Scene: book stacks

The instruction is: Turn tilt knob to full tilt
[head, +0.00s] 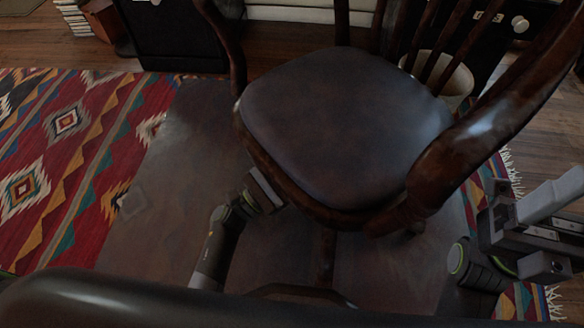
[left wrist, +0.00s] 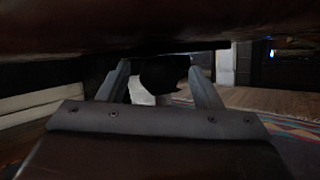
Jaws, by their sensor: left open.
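A wooden chair has a dark leather seat (head: 345,125) that fills the middle of the head view. My left arm reaches in under the seat's front left edge, and the seat hides its fingers there. In the left wrist view a dark round knob (left wrist: 165,73) hangs under the seat's underside (left wrist: 130,28), between the two spread fingers of my left gripper (left wrist: 159,66). The gripper is open; whether a finger touches the knob I cannot tell. My right gripper (head: 538,222) is at the right edge of the head view, apart from the chair, its fingers unclear.
The chair's wooden armrest (head: 480,130) curves down the right side. A translucent mat (head: 160,205) lies under the chair on a patterned red rug (head: 70,150). A pale bin (head: 455,82) stands behind the chair. A dark cabinet (head: 175,35) stands at the back left.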

